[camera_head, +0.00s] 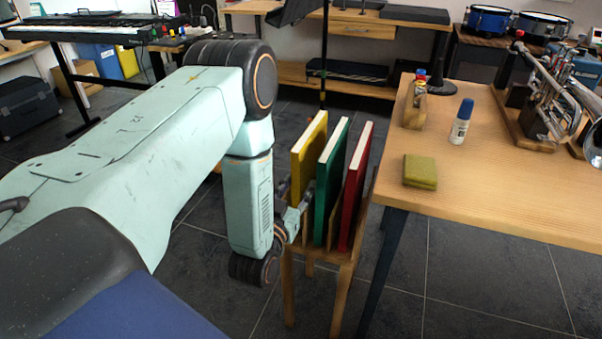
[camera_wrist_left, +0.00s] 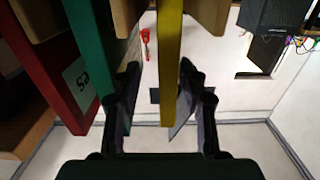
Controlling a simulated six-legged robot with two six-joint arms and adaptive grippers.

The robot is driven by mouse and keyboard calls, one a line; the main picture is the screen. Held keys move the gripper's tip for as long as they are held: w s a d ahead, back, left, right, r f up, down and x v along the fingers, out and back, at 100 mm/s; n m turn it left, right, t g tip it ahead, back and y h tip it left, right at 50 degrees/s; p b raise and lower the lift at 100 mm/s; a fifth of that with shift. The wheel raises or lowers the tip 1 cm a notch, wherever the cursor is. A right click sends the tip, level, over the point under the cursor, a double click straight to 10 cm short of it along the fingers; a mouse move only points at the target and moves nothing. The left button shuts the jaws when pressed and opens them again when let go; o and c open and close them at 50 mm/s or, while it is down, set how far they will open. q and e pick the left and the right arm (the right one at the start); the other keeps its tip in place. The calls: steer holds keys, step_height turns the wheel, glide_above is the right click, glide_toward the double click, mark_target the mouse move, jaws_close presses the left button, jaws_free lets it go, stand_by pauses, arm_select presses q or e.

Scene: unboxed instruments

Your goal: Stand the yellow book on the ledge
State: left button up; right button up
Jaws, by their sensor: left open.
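The yellow book (camera_head: 309,158) stands upright in a wooden stand (camera_head: 338,258), at the left end of a row with a green book (camera_head: 330,180) and a red book (camera_head: 355,185). My left gripper (camera_head: 303,198) is at the near edge of the yellow book, partly hidden by my arm. In the left wrist view, the open fingers (camera_wrist_left: 160,85) lie on both sides of the yellow book (camera_wrist_left: 169,60), one of them between it and the green book (camera_wrist_left: 92,50). No clear grip on it shows. I cannot tell which surface is the ledge. My right gripper is out of view.
A wooden table (camera_head: 500,185) stands right of the stand, close to the red book. It bears a green cloth or pad (camera_head: 420,171), a bottle (camera_head: 461,122) and a trumpet-like instrument (camera_head: 560,100). Dark tiled floor is open in front.

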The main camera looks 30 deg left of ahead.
arm_select(q)
steer(key=shift+s+d, duration=0.1)
steer(key=shift+s, duration=0.3)
steer(key=s+d+f+m+g+h, duration=0.1)
steer(key=s+d+f+g+h, duration=0.1)
steer(key=s+d+f+g, duration=0.4)
steer(key=s+d+f+m+g+h, duration=0.15)
steer(key=s+f+g, duration=0.25)
steer(key=s+f, duration=0.45)
steer(key=s+d+f+g+h, duration=0.15)
steer(key=s+g, duration=0.25)
steer(key=s, duration=0.5)
steer(key=s+d+g, duration=0.2)
steer(key=s+g, duration=0.2)
steer(key=s, duration=0.5)
steer(key=shift+t+y, duration=0.3)
step_height(320, 180, up, 5)
steer(key=p, duration=0.5)
steer(key=shift+s+a+f, duration=0.1)
steer(key=shift+a+f, duration=0.05)
steer(key=shift+f, duration=0.05)
steer(key=shift+o, duration=0.4)
steer(key=shift+r+p, duration=0.45)
steer(key=shift+p, duration=0.15)
steer(key=shift+f, duration=0.15)
